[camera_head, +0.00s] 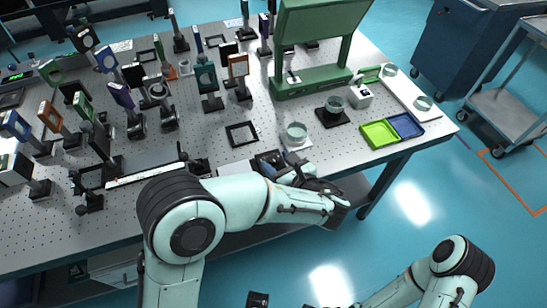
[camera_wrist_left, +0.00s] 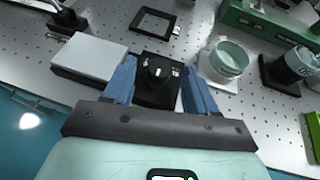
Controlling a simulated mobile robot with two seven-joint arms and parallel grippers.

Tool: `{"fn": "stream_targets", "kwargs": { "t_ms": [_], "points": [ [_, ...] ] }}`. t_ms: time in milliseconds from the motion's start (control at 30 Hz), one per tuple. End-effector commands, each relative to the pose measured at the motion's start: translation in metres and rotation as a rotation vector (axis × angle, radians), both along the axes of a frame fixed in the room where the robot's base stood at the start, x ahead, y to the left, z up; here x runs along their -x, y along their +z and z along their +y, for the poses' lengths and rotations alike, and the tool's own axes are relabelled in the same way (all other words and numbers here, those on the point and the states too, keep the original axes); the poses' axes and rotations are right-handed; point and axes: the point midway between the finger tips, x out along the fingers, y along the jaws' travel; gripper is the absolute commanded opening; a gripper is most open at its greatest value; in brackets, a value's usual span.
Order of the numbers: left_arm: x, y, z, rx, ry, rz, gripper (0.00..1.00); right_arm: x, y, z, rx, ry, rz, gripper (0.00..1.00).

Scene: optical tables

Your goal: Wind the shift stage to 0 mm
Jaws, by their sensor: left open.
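A small black block with a round knob (camera_wrist_left: 158,72), which looks like the shift stage, stands near the table's front edge in the left wrist view. My left gripper (camera_wrist_left: 160,78) is open, its two blue fingers on either side of this block. I cannot tell whether the fingers touch it. In the head view my left gripper (camera_head: 270,163) reaches over the table's front edge, and my wrist hides much of the block. No readable scale shows.
A pale flat box (camera_wrist_left: 90,58) lies left of the block, and a round pale-green dish (camera_wrist_left: 229,58) stands to its right. A black square frame (camera_head: 242,133) lies behind. Green and blue trays (camera_head: 379,133) sit at the right, and many optics mounts crowd the left.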

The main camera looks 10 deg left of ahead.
Motion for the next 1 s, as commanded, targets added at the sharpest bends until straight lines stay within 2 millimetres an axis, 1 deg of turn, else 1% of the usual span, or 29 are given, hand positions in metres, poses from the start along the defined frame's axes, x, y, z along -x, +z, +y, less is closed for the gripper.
{"fn": "stream_targets", "kwargs": {
  "t_ms": [33, 200, 400, 600, 1000],
  "points": [
    [0.008, 0.006, -0.010, 0.001, -0.005, -0.001, 0.57, 0.000, 0.001, 0.000, 0.000, 0.000, 0.001, 0.57],
    [0.034, 0.020, -0.035, 0.001, -0.005, -0.001, 0.57, 0.001, 0.002, 0.000, 0.000, 0.001, 0.003, 0.57],
    [0.056, 0.033, -0.058, 0.001, -0.003, 0.001, 0.57, 0.001, 0.003, 0.000, -0.001, 0.001, 0.005, 0.57],
    [0.066, 0.038, -0.067, 0.000, 0.000, 0.001, 0.57, 0.001, 0.004, 0.000, -0.001, 0.001, 0.006, 0.57],
    [0.067, 0.039, -0.067, 0.001, 0.000, 0.001, 0.57, 0.001, 0.003, 0.000, -0.001, 0.001, 0.006, 0.57]
  ]
}}
